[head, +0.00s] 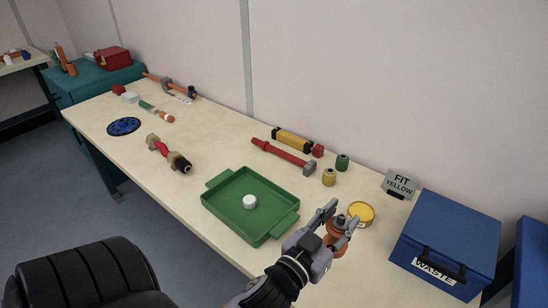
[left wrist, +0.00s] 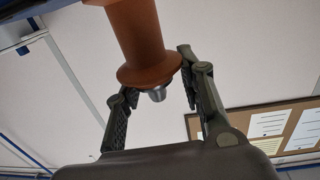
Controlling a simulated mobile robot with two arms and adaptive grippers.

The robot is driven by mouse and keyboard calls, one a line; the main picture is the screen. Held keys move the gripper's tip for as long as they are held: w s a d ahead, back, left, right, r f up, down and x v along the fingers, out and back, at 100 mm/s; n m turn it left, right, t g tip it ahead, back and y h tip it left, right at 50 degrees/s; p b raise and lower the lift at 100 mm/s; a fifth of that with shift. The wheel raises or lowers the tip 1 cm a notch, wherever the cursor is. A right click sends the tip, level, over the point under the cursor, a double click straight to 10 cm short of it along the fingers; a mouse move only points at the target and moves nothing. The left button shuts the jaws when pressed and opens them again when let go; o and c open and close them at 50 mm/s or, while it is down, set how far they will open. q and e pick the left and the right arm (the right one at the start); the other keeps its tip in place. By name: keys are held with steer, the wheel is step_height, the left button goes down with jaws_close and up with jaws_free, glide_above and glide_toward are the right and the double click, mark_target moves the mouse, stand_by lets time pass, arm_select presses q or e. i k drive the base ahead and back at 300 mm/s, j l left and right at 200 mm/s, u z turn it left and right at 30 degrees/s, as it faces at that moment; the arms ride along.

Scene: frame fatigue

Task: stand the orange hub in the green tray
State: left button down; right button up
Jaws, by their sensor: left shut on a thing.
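The orange hub (head: 338,241) is flanged and spool-like, and my left gripper (head: 341,217) is shut on it, right of the tray. In the left wrist view the orange hub (left wrist: 143,35) shows between the fingers of my left gripper (left wrist: 158,80), with a metal tip at its flange. The green tray (head: 221,222) lies on the bench to the left of the gripper. A small white cylinder (head: 249,202) stands inside it, and the rest of its floor is bare. Whether the hub touches the bench is not clear. My right gripper is not in view.
A yellow round dish (head: 361,212) is just behind the gripper. A yellow hub (head: 329,177), a green hub (head: 342,162) and a red hammer (head: 283,153) lie behind the tray. A blue WASTE box (head: 446,235) and a FIT YELLOW sign (head: 400,184) are at right.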

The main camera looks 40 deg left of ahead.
mark_target(242, 191)
steer(key=j+z, duration=0.3)
steer(key=k+j+z, duration=0.25)
steer(key=j, duration=0.25)
steer(key=j+z, duration=0.3)
steer(key=k+j, duration=0.2)
steer(key=j, duration=0.25)
steer(key=k+j, duration=0.15)
steer(key=j, duration=0.25)
steer(key=k+j+z, duration=0.1)
steer(key=j, duration=0.35)
steer(key=k+j, duration=0.5)
steer(key=j, duration=0.3)
steer(key=i+z, duration=0.05)
